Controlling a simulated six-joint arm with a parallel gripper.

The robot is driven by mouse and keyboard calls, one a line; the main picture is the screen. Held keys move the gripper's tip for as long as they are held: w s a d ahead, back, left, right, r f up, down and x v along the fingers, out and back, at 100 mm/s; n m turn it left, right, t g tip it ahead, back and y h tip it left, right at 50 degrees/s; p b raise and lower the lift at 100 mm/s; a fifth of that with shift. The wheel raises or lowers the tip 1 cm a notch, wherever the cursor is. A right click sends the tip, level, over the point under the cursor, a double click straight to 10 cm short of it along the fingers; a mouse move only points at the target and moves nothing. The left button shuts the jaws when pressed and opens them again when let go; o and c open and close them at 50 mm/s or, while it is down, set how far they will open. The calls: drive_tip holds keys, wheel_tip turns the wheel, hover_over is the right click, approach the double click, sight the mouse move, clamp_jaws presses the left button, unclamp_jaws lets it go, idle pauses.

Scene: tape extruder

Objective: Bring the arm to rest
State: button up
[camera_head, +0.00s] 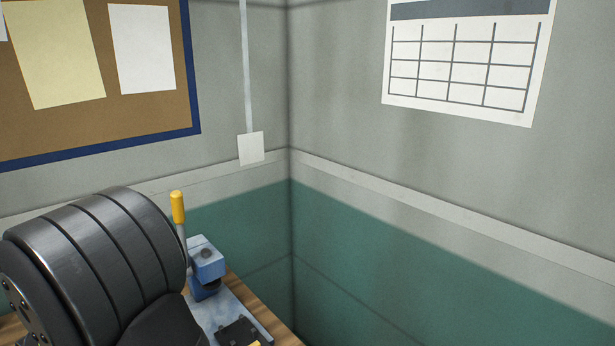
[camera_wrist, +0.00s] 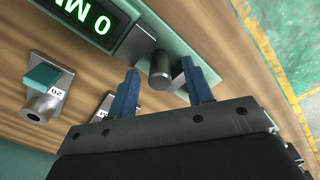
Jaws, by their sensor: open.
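In the wrist view my gripper (camera_wrist: 160,66) is open, with its two blue fingers spread apart. A short dark grey cylinder (camera_wrist: 161,76) shows in the gap between the fingers. I cannot tell whether either finger touches it. The cylinder is by the end of a green unit (camera_wrist: 130,14) with a lit green display that reads "0 M" as far as it shows. My gripper is not in view in the head view.
A wooden bench (camera_wrist: 90,72) carries a metal block with a teal top (camera_wrist: 43,75), labelled 20, and a second, partly hidden plate. The head view shows a blue fixture (camera_head: 208,259) with a yellow-handled lever (camera_head: 178,208) at the bench corner, near the walls.

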wheel_tip(320, 180, up, 16)
wheel_tip(320, 180, down, 17)
drive_tip(key=shift+d+f, duration=0.1)
drive_tip(key=r, duration=1)
drive_tip(key=shift+a+r, duration=0.2)
drive_tip(key=shift+a, duration=0.05)
drive_tip(key=s+a+f, duration=0.2)
drive_tip(key=s+a, duration=0.2)
drive_tip(key=s+a+f, duration=0.3)
drive_tip(key=s, duration=0.1)
drive_tip(key=s+a+f, duration=0.2)
drive_tip(key=s+a, duration=0.1)
drive_tip(key=a, duration=0.1)
drive_tip(key=shift+s+a+f, duration=0.3)
drive_tip(key=shift+s+f, duration=0.05)
drive_tip(key=shift+s, duration=0.05)
drive_tip(key=shift+s+a+f, duration=0.15)
drive_tip(key=shift+f, duration=0.35)
